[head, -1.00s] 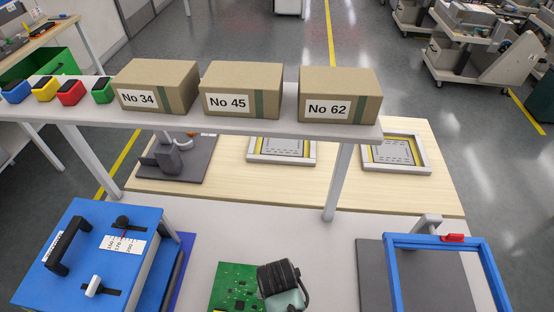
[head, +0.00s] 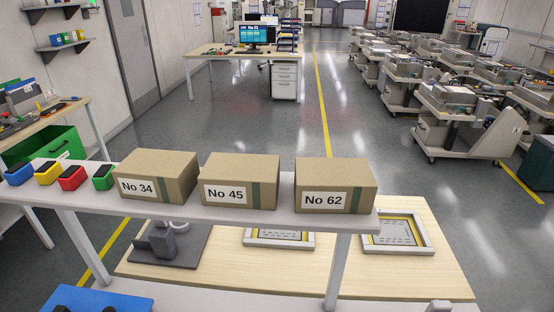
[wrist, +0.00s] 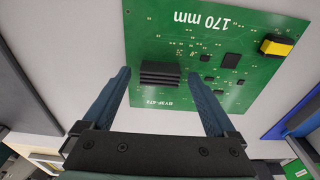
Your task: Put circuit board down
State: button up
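The green circuit board (wrist: 225,50), printed "170 mm", shows in the wrist view over a pale surface and seems to lie flat on it. It has a finned black block (wrist: 160,75) and a yellow part (wrist: 277,45). My gripper (wrist: 160,76) is open, with one fingertip on each side of the black block and a visible gap on both sides. It holds nothing. The board and the gripper are out of the head view now.
A white shelf (head: 255,221) carries cardboard boxes "No 34" (head: 155,177), "No 45" (head: 239,182) and "No 62" (head: 335,186). Below is a wooden top (head: 210,273) with two framed fixtures. A blue device (head: 98,296) peeks in at bottom left. Trolleys (head: 460,118) stand at back right.

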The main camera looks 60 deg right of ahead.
jog(key=shift+r, duration=0.1)
notch_tip(320, 180, up, 12)
jog(key=a, duration=0.1)
jog(key=shift+s+a+p, duration=0.15)
jog(key=shift+s+p, duration=0.1)
jog(key=shift+p, duration=0.15)
